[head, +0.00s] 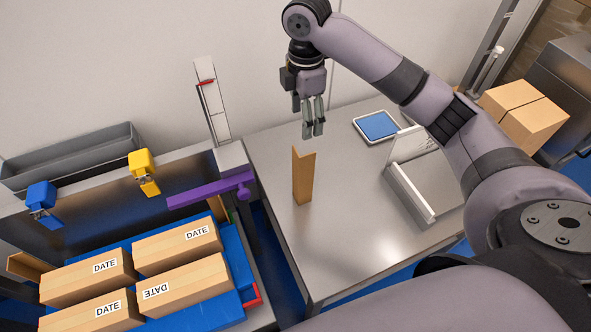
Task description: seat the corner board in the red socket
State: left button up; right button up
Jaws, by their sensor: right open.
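A brown corner board (303,178) stands upright on the metal table, an angled strip of card. My right gripper (314,131) is open and empty, pointing down just above the board's top, with a small gap between them. A red socket (255,297) shows at the right side of the blue pallet, near its front corner. It is partly hidden by the pallet edge and small in the picture. My left gripper is not in view.
Several boxes marked DATE (184,241) lie on the blue pallet (228,258). A purple arm (208,192) reaches over the pallet's back right. Blue (41,196) and yellow (142,163) clamps hang behind. A tablet (378,125) and a white-railed stand (408,192) occupy the table's right.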

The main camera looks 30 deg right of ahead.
jog(key=p, duration=0.1)
send_over(304, 161)
jog(key=w+d, duration=0.1)
notch_tip(304, 161, down, 5)
jog(key=f+p, duration=0.1)
jog(key=f, duration=0.2)
jog(key=w+f+p, duration=0.1)
jog(key=f, duration=0.2)
jog(key=f+p, duration=0.1)
jog(key=f, duration=0.3)
jog(key=shift+w+f, duration=0.1)
jog(key=shift+w, duration=0.05)
jog(key=shift+f, duration=0.35)
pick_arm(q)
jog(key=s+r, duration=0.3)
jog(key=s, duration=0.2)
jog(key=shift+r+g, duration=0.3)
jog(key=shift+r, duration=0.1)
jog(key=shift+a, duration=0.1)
